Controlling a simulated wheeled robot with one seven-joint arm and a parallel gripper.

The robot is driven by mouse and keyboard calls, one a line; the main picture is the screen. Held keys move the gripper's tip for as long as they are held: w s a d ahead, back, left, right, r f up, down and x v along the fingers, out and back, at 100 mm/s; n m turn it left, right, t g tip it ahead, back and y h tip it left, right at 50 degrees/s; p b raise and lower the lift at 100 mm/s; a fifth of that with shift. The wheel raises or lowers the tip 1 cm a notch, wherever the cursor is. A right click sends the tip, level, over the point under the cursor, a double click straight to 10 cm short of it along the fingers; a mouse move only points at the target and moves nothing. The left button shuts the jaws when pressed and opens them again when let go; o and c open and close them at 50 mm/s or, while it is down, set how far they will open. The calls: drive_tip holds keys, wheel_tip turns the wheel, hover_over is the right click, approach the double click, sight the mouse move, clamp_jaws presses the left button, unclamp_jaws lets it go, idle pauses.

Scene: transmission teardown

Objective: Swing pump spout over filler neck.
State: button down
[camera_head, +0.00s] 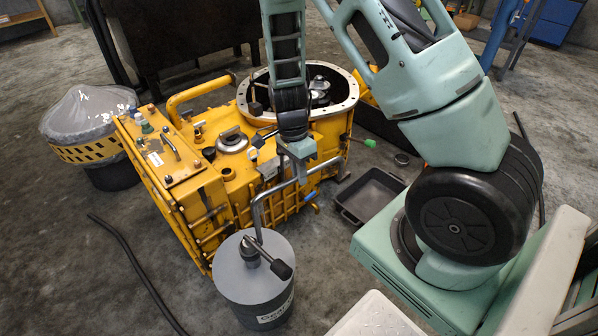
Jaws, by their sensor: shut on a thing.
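The gear oil drum (252,284) stands on the floor in front of the yellow transmission housing (215,190), with a pump and black handle (278,266) on its lid. The grey pump spout (255,212) rises from the lid and bends up and right across the front of the housing. My gripper (299,164) points down and is shut on the spout's upper part; its fingers hide some of the pipe, and the spout's end is hard to make out. Several round fittings show on the housing top, including a ringed opening (232,141); I cannot tell which is the filler neck.
A large open flange (347,97) with gears inside stands behind my gripper. A yellow pipe loop (180,97) rises at the back left. A black drain tray (350,217) lies on the floor right of the housing. A covered bin (85,150) stands left; a dark hose (135,265) lies on the floor.

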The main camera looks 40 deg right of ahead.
drive_tip(key=w+a+n+h+p, duration=0.1)
drive_tip(key=w+a+n+p, duration=0.2)
drive_tip(key=w+a+n, duration=0.3)
drive_tip(key=w+a+n+t+h+p, duration=0.1)
drive_tip(key=w+a+n+p, duration=0.3)
drive_tip(key=w+n, duration=0.5)
drive_tip(key=shift+w+a+n, duration=0.4)
drive_tip(key=shift+w+a, duration=0.6)
drive_tip(key=shift+w, duration=0.3)
drive_tip(key=shift+a+t, duration=0.1)
drive_tip(key=shift+t, duration=0.2)
drive_tip(key=c, duration=1.4)
unclamp_jaws()
drive_tip(key=shift+c, duration=0.2)
drive_tip(key=shift+r, duration=0.1)
drive_tip(key=w+a+r+p, duration=0.1)
drive_tip(key=a+r, duration=0.2)
drive_tip(key=r, duration=1.4)
drive_tip(key=shift+p, duration=0.35)
